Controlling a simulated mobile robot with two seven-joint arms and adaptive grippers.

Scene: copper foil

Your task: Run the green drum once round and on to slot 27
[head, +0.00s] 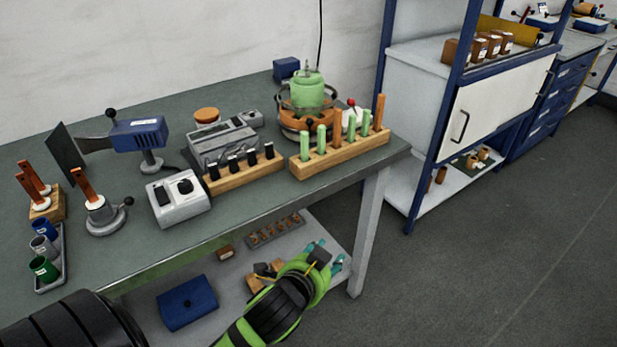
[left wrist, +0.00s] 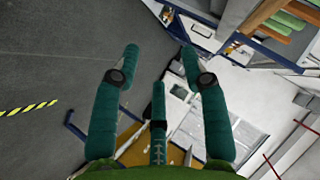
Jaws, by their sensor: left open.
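The green drum (head: 307,86) stands upright at the back right of the bench, inside a metal ring on an orange base (head: 309,121). Any slot numbers on it are too small to read. My left gripper (head: 329,257) is in front of the bench's right end, below the bench top and well apart from the drum. Its teal fingers are spread and empty in the left wrist view (left wrist: 158,54). The drum is not clearly visible in that view. My right gripper is not in view.
A wooden rack (head: 340,155) with green and orange pegs stands in front of the drum. A second rack (head: 243,174) with black pieces is left of it. A grey instrument (head: 221,143) stands behind that. The bench's front right leg (head: 369,231) is near my left gripper.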

